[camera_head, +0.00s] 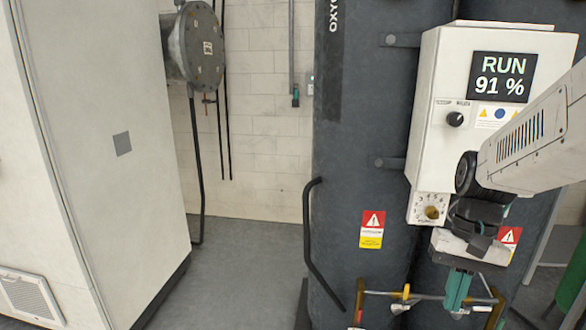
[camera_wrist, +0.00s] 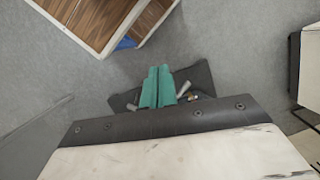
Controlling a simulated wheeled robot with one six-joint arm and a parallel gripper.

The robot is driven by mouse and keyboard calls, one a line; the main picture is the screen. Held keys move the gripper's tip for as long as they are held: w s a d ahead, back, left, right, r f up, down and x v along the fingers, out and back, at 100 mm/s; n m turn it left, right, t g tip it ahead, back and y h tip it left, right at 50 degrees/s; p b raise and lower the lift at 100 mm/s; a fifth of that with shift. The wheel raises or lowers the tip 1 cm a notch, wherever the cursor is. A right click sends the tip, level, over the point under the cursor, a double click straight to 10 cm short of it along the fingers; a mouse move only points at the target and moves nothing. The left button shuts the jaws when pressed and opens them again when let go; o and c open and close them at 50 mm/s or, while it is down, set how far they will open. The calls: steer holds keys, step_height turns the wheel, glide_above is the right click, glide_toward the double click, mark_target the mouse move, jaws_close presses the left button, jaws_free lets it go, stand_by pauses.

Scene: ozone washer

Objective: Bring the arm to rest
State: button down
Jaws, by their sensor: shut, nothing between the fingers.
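My gripper (camera_head: 457,300) hangs at the lower right of the head view, with its teal fingers pointing down. The fingers are together and hold nothing. They also show side by side at the middle of the wrist view (camera_wrist: 158,72), above the grey floor and a dark plate. My white arm reaches in from the right edge, bent at a black wrist. In the picture, the arm overlaps the right edge of the white control box (camera_head: 482,95). The gripper is below the box, in front of the dark tanks (camera_head: 362,130).
The box display (camera_head: 502,77) reads RUN 91 %. Pipework with a brass valve (camera_head: 404,294) shows beside the fingers; their gap is unclear. A black handrail (camera_head: 310,240) stands left. A tall white cabinet (camera_head: 95,170) is far left, with open floor (camera_head: 240,270) between. A wood-panelled unit (camera_wrist: 100,20) is upper left in the wrist view.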

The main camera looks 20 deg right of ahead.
steer(key=s+a+r+n+t+h, duration=0.1)
steer(key=a+r+n, duration=0.2)
steer(key=a, duration=0.3)
steer(key=s+a+r+n+t+h, duration=0.1)
steer(key=s+a+r+n+t, duration=0.1)
steer(key=a, duration=0.4)
steer(key=shift+s+r+n+h, duration=0.3)
steer(key=shift+r+n, duration=0.25)
steer(key=shift+n, duration=0.45)
steer(key=shift+d, duration=0.15)
